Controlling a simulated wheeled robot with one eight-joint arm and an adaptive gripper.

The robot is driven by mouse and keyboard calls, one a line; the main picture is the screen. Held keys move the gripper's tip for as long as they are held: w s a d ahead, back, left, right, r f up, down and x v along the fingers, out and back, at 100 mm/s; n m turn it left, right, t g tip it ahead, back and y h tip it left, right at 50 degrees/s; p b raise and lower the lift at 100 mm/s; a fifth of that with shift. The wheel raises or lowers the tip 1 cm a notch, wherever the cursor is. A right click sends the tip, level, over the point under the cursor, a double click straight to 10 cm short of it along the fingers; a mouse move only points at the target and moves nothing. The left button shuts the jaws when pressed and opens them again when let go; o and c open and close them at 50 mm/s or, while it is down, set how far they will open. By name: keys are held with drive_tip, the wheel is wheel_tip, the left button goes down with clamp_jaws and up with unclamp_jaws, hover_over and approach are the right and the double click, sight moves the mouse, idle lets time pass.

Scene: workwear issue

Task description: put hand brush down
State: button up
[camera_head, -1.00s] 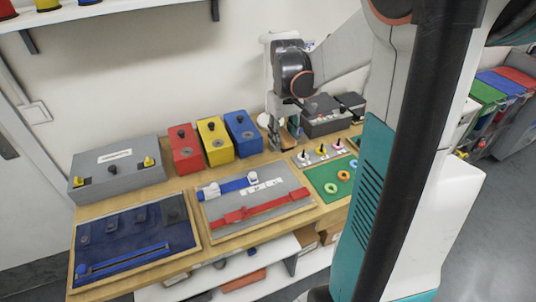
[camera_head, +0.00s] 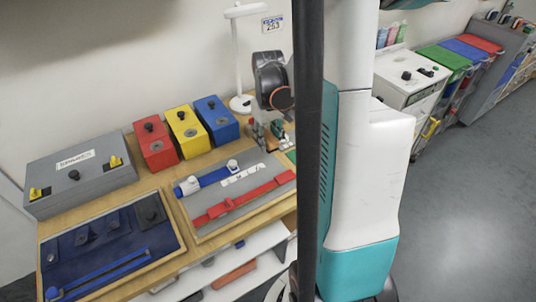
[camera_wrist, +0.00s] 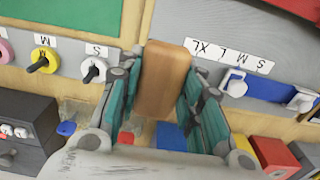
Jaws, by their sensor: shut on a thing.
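The hand brush (camera_wrist: 165,72) shows in the wrist view as a brown wooden block between the two fingers. Its bristles are not visible. My gripper (camera_wrist: 164,92) is shut on it, with one teal-padded finger on each side. In the head view my gripper (camera_head: 268,132) is over the back of the wooden table (camera_head: 186,212), to the right of the blue box. The brush cannot be made out clearly there, and I cannot tell whether it touches the table.
Red (camera_head: 155,146), yellow (camera_head: 187,131) and blue (camera_head: 217,120) boxes stand left of my gripper. A white lamp (camera_head: 236,60) stands behind.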

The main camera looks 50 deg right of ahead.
sight(268, 157)
drive_tip(key=shift+f+b, duration=0.85)
drive_tip(key=shift+f, duration=1.7)
drive_tip(key=shift+f, duration=0.1)
drive_tip(key=o, duration=1.2)
wheel_tip(268, 157, up, 12)
drive_tip(key=p, duration=0.4)
drive_tip(key=shift+a, duration=0.1)
